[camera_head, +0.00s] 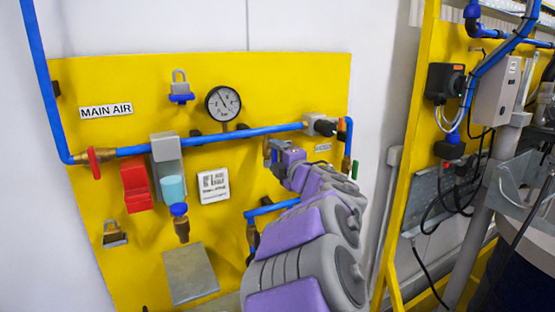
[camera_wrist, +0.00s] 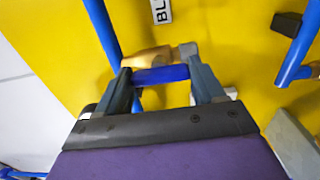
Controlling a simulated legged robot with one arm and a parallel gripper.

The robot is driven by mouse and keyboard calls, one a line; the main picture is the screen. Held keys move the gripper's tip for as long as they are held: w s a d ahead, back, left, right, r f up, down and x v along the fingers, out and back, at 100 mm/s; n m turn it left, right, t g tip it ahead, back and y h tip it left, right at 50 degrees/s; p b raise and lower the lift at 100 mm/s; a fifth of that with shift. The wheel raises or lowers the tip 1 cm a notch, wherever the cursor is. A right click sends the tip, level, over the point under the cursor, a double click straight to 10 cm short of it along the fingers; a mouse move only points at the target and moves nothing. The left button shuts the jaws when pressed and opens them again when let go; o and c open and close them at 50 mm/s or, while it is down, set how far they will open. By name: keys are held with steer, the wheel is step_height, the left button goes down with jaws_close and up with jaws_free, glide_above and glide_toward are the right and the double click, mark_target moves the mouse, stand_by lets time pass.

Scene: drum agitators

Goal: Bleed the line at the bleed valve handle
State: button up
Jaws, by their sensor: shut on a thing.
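My gripper (camera_head: 273,151) reaches up to the yellow panel below the blue air line. In the wrist view my gripper's two fingers (camera_wrist: 158,64) are closed on a blue bar-shaped handle (camera_wrist: 160,75), the bleed valve handle. The handle lies crosswise between the fingers. A brass valve body (camera_wrist: 147,57) shows just behind it, beside a blue pipe (camera_wrist: 103,28). A white label (camera_wrist: 162,10) reading "BL", cut off by the picture's edge, is above.
The yellow panel (camera_head: 110,180) carries a round gauge (camera_head: 223,103), a "MAIN AIR" label (camera_head: 106,111), a red-handled valve (camera_head: 96,160), a red block (camera_head: 136,186) and a filter bowl (camera_head: 173,188). A green handle (camera_head: 354,169) is right of my gripper. Cabled equipment (camera_head: 507,90) stands further right.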

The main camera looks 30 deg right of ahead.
steer(key=shift+f, duration=0.35)
steer(key=o, duration=1)
steer(key=shift+r, duration=0.2)
steer(key=shift+o, duration=0.2)
steer(key=shift+s, duration=0.1)
steer(key=s+p, duration=0.3)
steer(key=s, duration=1.4)
steer(key=shift+d, duration=0.25)
